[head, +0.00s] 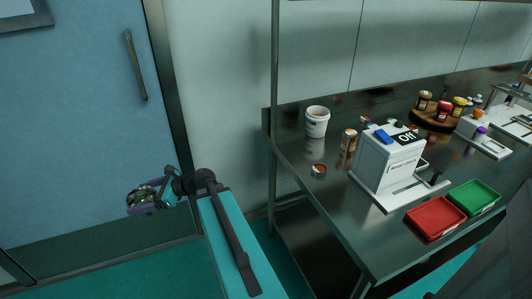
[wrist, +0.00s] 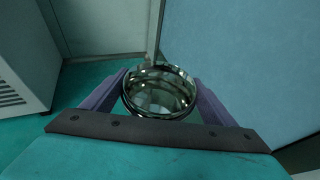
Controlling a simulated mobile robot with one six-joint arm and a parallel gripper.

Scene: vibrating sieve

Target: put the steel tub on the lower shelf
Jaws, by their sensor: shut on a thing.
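The steel tub (wrist: 160,92) is a round, shiny metal bowl held between the two purple fingers of my gripper (wrist: 155,100) in the wrist view. In the head view my gripper (head: 140,200) is at the left, in front of the blue door, with the tub (head: 143,194) small and partly hidden by the fingers. It is shut on the tub and holds it above the green floor, away from the bench. The lower shelf (head: 312,259) shows dark under the steel bench (head: 340,200), mostly hidden by the bench top.
The bench top holds a white bucket (head: 317,122), a white machine marked "Off" (head: 388,160), a red tray (head: 435,218), a green tray (head: 474,197) and several jars. A steel post (head: 274,90) stands at the bench's left corner. A blue door (head: 75,110) is at the left.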

